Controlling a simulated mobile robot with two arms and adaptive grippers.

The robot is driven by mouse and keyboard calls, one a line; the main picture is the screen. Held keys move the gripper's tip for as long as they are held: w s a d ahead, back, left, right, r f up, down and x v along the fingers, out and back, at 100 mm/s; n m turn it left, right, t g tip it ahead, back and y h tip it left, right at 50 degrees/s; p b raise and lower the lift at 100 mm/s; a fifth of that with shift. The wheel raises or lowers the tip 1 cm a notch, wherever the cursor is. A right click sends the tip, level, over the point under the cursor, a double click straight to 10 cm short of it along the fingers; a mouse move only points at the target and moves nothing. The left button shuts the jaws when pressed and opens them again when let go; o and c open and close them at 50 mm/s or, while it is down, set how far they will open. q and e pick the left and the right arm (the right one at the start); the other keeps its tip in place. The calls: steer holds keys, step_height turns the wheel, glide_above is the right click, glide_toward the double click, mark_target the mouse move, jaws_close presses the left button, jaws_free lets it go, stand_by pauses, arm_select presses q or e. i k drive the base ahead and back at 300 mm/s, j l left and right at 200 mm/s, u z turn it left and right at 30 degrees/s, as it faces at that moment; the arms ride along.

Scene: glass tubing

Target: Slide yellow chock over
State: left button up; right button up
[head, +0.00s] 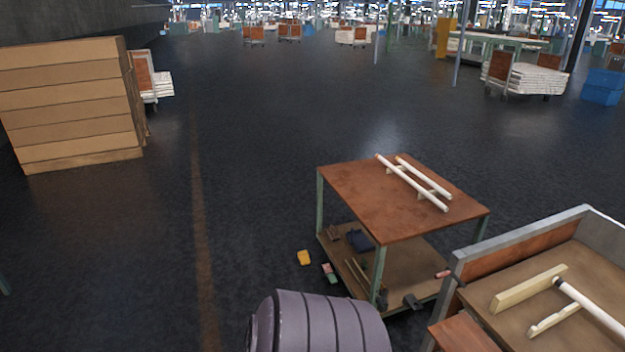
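A small yellow block (304,257), which may be the yellow chock, lies on the dark floor left of the brown-topped cart (345,181). Two white tubes lie side by side on the cart's top: a longer one (412,183) and another (424,178). They rest across pale supports (433,193). In the crate cart at the bottom right, a white tube with a dark end (592,305) lies by pale yellow wooden pieces (528,289). Neither of my grippers shows in the head view.
A pink and green item (329,272) lies on the floor by the cart. The cart's lower shelf (408,267) holds several small things. The crate cart (520,233) stands close on the right. Stacked brown boxes (70,105) stand at the left. Open floor lies between.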

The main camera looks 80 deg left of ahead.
mark_target(303, 258)
steer(key=u, duration=2.85)
steer(key=i+j+z, duration=0.1)
steer(key=i+j, duration=0.15)
steer(key=i, duration=0.25)
